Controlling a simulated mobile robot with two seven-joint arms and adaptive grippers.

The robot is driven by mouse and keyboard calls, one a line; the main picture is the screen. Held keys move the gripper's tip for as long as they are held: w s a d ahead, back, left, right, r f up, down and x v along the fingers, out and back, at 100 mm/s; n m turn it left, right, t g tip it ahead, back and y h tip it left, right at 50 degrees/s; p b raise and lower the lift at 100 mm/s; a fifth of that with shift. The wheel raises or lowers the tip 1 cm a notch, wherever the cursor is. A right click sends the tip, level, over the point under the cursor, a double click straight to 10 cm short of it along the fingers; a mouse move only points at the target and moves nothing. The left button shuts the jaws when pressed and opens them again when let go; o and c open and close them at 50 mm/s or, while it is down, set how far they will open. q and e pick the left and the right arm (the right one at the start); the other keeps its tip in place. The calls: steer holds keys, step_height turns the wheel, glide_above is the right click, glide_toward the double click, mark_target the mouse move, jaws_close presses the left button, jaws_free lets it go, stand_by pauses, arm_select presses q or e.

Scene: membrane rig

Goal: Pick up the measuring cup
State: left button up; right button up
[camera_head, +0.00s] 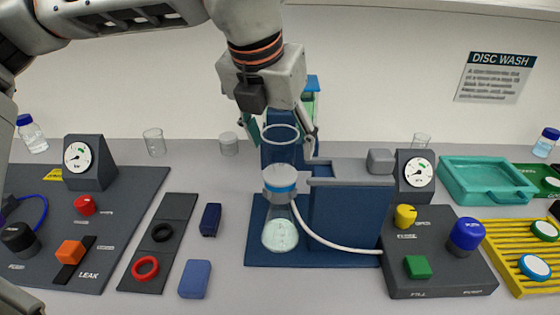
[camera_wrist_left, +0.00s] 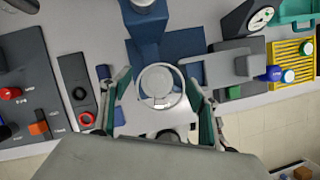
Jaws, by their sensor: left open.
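A clear cylindrical cup (camera_head: 281,150) with a round rim stands upright on the blue-and-white collar (camera_head: 280,180) of a conical flask (camera_head: 280,233). I cannot tell whether it is the measuring cup; other small clear glass cups stand at the back left (camera_head: 154,142) and back right (camera_head: 420,141). My left gripper (camera_head: 281,138) is open and comes down from above, fingers on either side of the cup. In the left wrist view the cup's round rim (camera_wrist_left: 159,68) lies between the two green-padded fingers (camera_wrist_left: 157,118); contact is not visible. My right gripper is not in view.
The flask stands on a blue stand (camera_head: 345,220) with a white hose beside it. A dark leak panel (camera_head: 120,215) is on the left, a pump panel (camera_head: 440,270) on the right. A teal tray (camera_head: 450,188) and yellow rack (camera_head: 505,262) are at far right.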

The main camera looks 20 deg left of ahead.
arm_select(q)
steer(key=c, duration=1.2)
steer(key=shift+r, duration=0.1)
